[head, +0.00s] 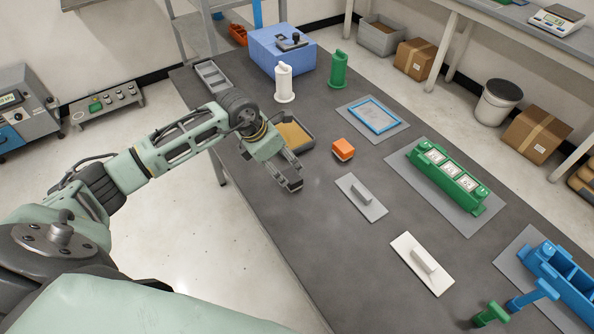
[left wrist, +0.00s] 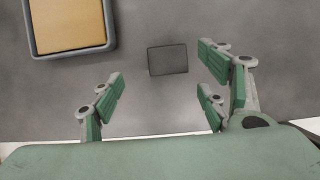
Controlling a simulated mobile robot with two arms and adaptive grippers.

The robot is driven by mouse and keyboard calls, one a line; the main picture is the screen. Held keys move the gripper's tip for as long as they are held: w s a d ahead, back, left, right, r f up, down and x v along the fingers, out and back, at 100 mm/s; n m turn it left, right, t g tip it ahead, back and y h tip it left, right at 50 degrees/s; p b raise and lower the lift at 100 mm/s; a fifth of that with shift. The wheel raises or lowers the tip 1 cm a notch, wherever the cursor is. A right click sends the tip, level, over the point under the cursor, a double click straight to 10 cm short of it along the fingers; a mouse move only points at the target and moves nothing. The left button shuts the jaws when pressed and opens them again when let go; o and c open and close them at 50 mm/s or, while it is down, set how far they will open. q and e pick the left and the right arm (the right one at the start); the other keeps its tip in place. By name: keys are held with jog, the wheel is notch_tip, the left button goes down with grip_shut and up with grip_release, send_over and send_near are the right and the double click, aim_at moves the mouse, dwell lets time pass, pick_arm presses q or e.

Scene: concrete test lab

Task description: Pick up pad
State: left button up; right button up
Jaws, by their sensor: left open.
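A small dark grey square pad (left wrist: 167,59) lies flat on the grey table in the left wrist view, ahead of and between my fingers, with nothing touching it. In the head view I cannot clearly tell it apart from the dark fingertips. My left gripper (head: 288,171) points down over the table's left part, close to the tray. In the left wrist view its green-padded fingers (left wrist: 163,90) are spread wide and empty. My right gripper is not in view.
A grey tray with a tan bottom (head: 307,121) stands right beside the gripper. An orange block (head: 343,148) and a grey plate with a handle (head: 348,188) lie to the right. White (head: 284,84) and green (head: 338,70) upright pieces stand behind. The near left table is clear.

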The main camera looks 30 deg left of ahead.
aim_at(291, 175)
pick_arm(q)
jog(key=shift+s+d+f+p, duration=0.3)
jog(key=shift+s+f+p, duration=0.05)
jog(key=shift+s+f, duration=0.15)
jog(key=p+x, duration=0.1)
jog(key=x, duration=0.1)
jog(key=p+x, duration=0.1)
jog(key=x, duration=0.2)
jog(key=shift+w+d+r, duration=0.15)
jog(key=shift+w+d, duration=0.1)
jog(key=shift+w, duration=0.1)
jog(key=shift+f, duration=0.25)
jog(key=shift+s, duration=0.1)
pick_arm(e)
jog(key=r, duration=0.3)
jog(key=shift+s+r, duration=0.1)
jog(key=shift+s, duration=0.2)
pick_arm(q)
jog(key=c, duration=1.3)
